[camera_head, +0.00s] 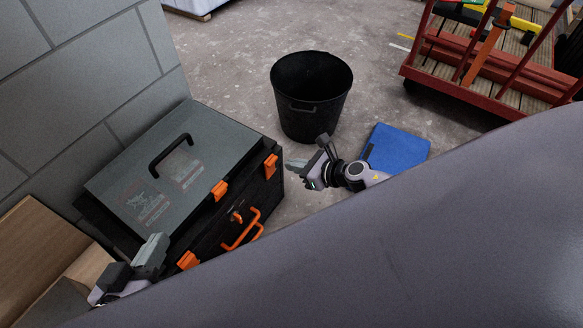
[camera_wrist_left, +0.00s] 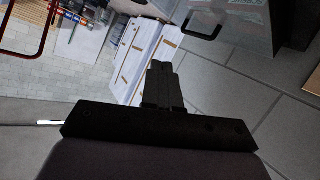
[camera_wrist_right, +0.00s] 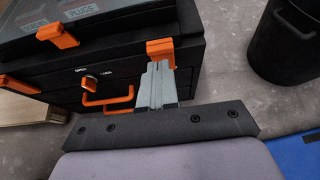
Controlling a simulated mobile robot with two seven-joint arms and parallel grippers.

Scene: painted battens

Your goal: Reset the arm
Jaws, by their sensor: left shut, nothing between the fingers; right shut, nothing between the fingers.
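My left gripper (camera_head: 152,254) is at the lower left of the head view, in front of the dark toolbox. In the left wrist view its two fingers (camera_wrist_left: 161,84) are closed together with nothing between them. My right gripper (camera_head: 302,171) is near the middle of the head view, between the toolbox and the black bucket. In the right wrist view its fingers (camera_wrist_right: 157,84) are together and empty, with the toolbox behind them. Much of both arms is hidden by a large grey surface across the lower right of the head view.
The toolbox (camera_head: 215,155) has a grey lid and orange latches and stands against a grey block wall (camera_head: 80,70). A black bucket (camera_head: 318,115) and a blue flat item (camera_head: 397,148) are on the concrete floor. A red cart (camera_head: 480,75) stands at upper right. Wooden boards (camera_head: 45,245) lie at left.

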